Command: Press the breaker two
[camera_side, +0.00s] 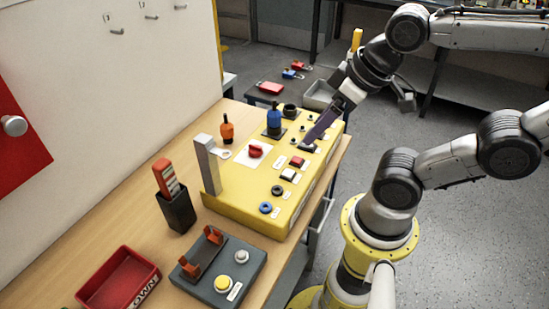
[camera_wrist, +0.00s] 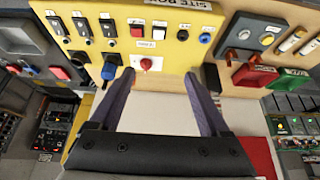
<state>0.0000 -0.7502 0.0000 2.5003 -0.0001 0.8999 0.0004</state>
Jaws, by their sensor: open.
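Three black breaker switches (camera_wrist: 80,27) sit in a row on the yellow panel (camera_wrist: 225,12) at the top left of the wrist view. I take the middle one as breaker two; the labels are too small to read. My gripper (camera_wrist: 159,78) is open and empty, its dark purple fingers spread apart below the panel's switch row in that view. In the side view my gripper (camera_side: 312,139) reaches down over the far right part of the yellow box (camera_side: 235,190) and hides part of its switch row. I cannot tell whether a fingertip touches anything.
A red button (camera_wrist: 137,28), a white button (camera_wrist: 158,32) and a red rotary knob (camera_wrist: 147,64) share the panel. In the side view, a blue-handled piece (camera_side: 274,118), a grey upright post (camera_side: 208,165) and a black holder (camera_side: 178,212) stand up. Bare wood shows at front left.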

